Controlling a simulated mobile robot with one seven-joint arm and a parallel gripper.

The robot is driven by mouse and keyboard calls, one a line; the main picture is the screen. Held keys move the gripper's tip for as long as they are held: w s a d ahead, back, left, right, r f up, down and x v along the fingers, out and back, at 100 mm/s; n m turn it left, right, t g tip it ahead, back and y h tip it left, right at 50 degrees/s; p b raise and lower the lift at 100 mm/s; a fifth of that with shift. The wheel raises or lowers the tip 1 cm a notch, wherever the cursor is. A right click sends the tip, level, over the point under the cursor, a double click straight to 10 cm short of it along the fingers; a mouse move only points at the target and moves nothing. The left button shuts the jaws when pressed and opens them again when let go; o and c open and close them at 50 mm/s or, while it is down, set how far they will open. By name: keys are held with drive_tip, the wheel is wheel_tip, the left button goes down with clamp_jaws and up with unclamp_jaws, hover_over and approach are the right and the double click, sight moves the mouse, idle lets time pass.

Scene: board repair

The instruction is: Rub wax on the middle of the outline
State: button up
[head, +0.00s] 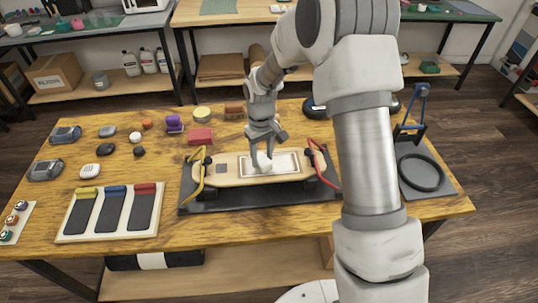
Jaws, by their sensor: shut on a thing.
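The skateboard deck (230,179) lies across a dark stand (260,201) near the front middle of the table. A pale rectangular outline (287,162) is on the middle of the deck. My gripper (262,157) points down over the outline, slightly left of its centre. It is shut on a small whitish piece, apparently the wax (264,163), low at the deck. The fingers partly hide the piece, and I cannot tell whether it touches the surface.
A yellow clamp (197,175) and a red clamp (321,165) stand at the deck's ends. A tray of dark strips (148,214) lies front left. A red block (200,136) and a purple item (174,123) sit behind. A blue-framed stand (411,125) is at right.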

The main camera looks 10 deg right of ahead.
drive_tip(key=shift+a, duration=2.6)
drive_tip(key=shift+d, duration=0.1)
drive_tip(key=shift+d+f, duration=0.1)
drive_tip(key=shift+d, duration=2.75)
drive_tip(key=shift+d+r, duration=0.2)
drive_tip(key=shift+d, duration=2.45)
drive_tip(key=shift+d+f, duration=0.15)
drive_tip(key=shift+d, duration=1.55)
drive_tip(key=shift+p, duration=0.35)
wheel_tip(320, 180, up, 6)
drive_tip(key=p, duration=0.4)
